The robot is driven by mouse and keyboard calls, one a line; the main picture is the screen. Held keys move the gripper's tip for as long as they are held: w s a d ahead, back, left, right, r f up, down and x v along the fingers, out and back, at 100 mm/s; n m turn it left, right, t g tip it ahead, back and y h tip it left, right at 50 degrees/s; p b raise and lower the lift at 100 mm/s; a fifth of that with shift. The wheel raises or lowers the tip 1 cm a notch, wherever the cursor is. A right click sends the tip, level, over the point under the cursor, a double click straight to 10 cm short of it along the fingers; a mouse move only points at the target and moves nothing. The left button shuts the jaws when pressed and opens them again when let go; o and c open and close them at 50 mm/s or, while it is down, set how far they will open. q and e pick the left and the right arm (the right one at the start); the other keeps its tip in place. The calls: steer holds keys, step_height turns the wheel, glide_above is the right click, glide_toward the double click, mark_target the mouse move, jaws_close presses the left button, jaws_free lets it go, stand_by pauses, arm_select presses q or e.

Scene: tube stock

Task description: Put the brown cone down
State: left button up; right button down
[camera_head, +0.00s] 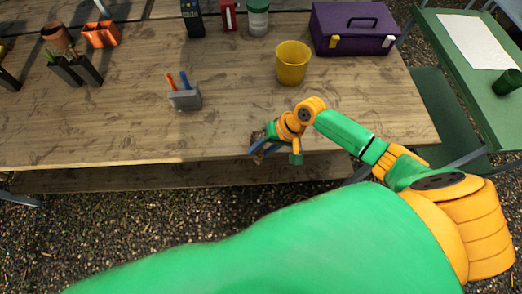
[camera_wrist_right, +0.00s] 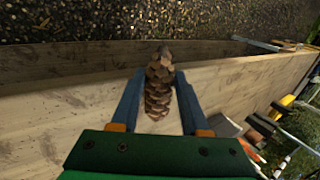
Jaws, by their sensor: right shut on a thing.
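The brown cone (camera_wrist_right: 158,85) is a scaly pine cone held between the two blue-grey fingers of my right gripper (camera_wrist_right: 158,100) in the right wrist view. In the head view, my right gripper (camera_head: 268,147) is at the front edge of the wooden table (camera_head: 130,125), and only a small brown bit of the cone (camera_head: 259,157) shows there. I cannot tell whether the cone touches the table. My left gripper is not in view.
A grey holder (camera_head: 186,100) with pens stands left of the gripper. A yellow bucket (camera_head: 292,64) and a purple toolbox (camera_head: 353,30) stand farther back. Dark holders (camera_head: 75,70) and a terracotta pot (camera_head: 56,36) are at the left.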

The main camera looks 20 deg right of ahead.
steer(key=shift+f+p, duration=0.2)
steer(key=shift+p, duration=0.1)
steer(key=shift+f, duration=0.35)
steer(key=shift+c, duration=2)
jaws_free()
